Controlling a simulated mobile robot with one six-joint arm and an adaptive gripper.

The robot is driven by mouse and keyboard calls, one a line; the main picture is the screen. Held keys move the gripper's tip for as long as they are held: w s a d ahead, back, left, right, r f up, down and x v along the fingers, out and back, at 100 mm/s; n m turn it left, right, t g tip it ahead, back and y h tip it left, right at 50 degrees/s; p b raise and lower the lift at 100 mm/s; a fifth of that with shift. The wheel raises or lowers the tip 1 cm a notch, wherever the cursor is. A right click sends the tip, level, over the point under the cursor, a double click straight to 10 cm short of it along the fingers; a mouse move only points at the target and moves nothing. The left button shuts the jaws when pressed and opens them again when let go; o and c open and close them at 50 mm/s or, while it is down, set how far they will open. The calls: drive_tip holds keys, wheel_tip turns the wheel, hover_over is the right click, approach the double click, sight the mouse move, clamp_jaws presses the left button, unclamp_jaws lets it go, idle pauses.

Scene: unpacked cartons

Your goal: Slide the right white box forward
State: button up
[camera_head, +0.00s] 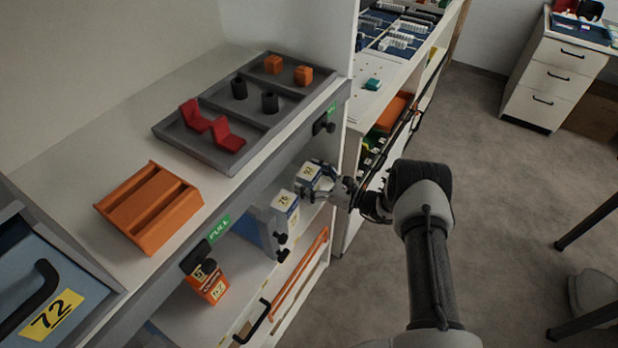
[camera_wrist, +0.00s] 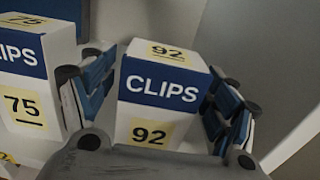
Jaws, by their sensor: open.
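The right white box (camera_wrist: 160,92) has a blue band reading CLIPS and yellow 92 labels. In the head view it (camera_head: 308,173) stands on the shelf below the grey tray, its far part in shadow. My gripper (camera_wrist: 158,98) is open, with one finger on each side of this box; I cannot tell whether either finger touches it. In the head view my gripper (camera_head: 326,187) reaches in from the right at the box's front. The left white box (camera_wrist: 28,80), labelled 75, stands to its left, and it also shows in the head view (camera_head: 284,203).
My left finger sits in the narrow gap between the two boxes. A grey panel (camera_wrist: 262,38) stands right of the box. An orange box (camera_head: 207,284) is further left on the shelf. The counter (camera_head: 75,148) overhangs, with a grey tray (camera_head: 176,143) and an orange holder (camera_head: 150,208) on top.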

drive_tip(key=v, duration=1.2)
